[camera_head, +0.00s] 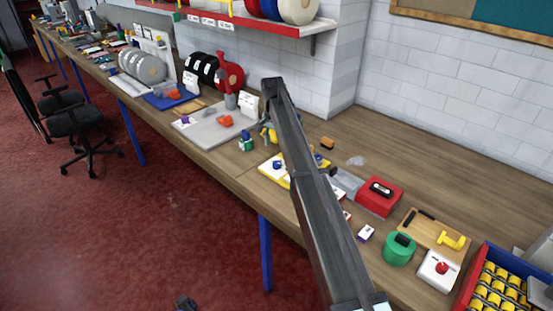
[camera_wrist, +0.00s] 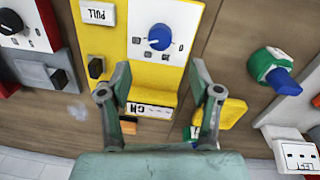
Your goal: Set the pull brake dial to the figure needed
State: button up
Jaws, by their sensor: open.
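A blue round dial (camera_wrist: 160,37) sits on a white plate with small dark marks, on a yellow board (camera_wrist: 177,88) in the wrist view. A white label reading PULL (camera_wrist: 98,12), upside down, lies beside it on the board. The dial's marks are too small to read. In the head view the yellow board (camera_head: 268,171) is partly hidden behind my arm, and my gripper's fingers are hidden.
A green piece with a blue top (camera_wrist: 272,68) stands at right, near a white box marked LEFT (camera_wrist: 297,153). A red box (camera_head: 379,197) and a green round tin (camera_head: 399,250) stand right of my arm.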

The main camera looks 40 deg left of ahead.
aim_at(277, 163)
jog(key=f, duration=0.3)
jog(key=f+p, duration=0.1)
jog(key=f, duration=0.1)
jog(key=f+p, duration=0.1)
jog(key=f, duration=0.2)
jog(key=shift+d+f, duration=0.25)
jog(key=shift+f, duration=0.05)
jog(key=c, duration=1.1)
